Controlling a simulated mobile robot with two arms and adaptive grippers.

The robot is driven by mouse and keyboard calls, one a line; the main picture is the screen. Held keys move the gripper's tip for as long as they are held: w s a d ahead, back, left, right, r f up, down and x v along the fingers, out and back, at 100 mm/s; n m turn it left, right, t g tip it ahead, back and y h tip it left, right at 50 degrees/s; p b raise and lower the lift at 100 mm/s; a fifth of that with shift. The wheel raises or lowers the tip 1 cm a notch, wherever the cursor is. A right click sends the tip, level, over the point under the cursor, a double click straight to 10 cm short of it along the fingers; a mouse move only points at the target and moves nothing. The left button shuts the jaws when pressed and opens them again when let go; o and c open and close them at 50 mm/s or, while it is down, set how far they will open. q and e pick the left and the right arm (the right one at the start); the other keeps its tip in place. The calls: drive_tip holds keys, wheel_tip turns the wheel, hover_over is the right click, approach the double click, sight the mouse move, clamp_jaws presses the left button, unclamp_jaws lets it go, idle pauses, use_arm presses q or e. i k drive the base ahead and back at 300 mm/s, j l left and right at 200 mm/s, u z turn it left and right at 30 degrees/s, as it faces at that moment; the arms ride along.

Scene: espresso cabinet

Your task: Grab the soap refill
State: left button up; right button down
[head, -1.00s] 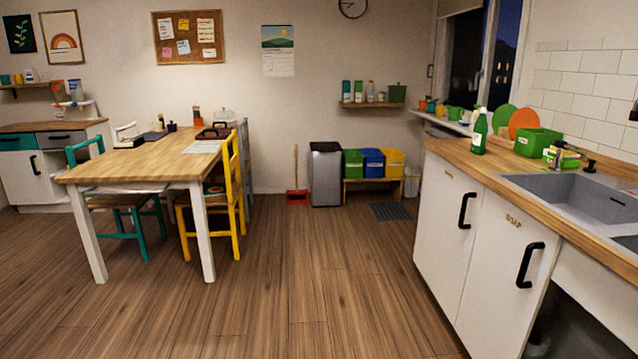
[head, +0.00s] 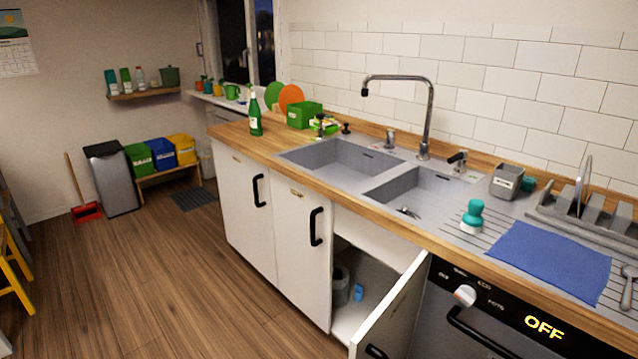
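I cannot pick out a soap refill for certain. A white cabinet door (head: 300,255) with a black handle and a small label at its top is shut under the counter; the label reads "SOAP" in the earlier view. What is behind this door is hidden. A green bottle with a white label (head: 255,113) stands upright on the counter at the far left of the sink. Two dark pump tops (head: 346,128) show behind the sink. Neither of my grippers is in view.
The under-sink cabinet door (head: 390,310) stands open toward the floor; a grey item (head: 341,286) and a small blue item (head: 359,292) are inside. A dishwasher (head: 490,325) reading OFF is at right. The wooden floor (head: 170,285) at left is clear.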

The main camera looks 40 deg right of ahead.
sight(254, 110)
drive_tip(key=z, duration=1.7)
drive_tip(key=j, duration=0.6)
drive_tip(key=i+j, duration=0.15)
drive_tip(key=j, duration=0.5)
drive_tip(key=i+j, duration=0.2)
drive_tip(key=j, duration=0.15)
drive_tip(key=i+j+z, duration=0.1)
drive_tip(key=i+j, duration=0.35)
drive_tip(key=j, duration=0.25)
drive_tip(key=i+j+z, duration=0.1)
drive_tip(key=j, duration=0.3)
drive_tip(key=i+j, duration=0.25)
drive_tip(key=i+j+z, duration=0.05)
drive_tip(key=j, duration=0.05)
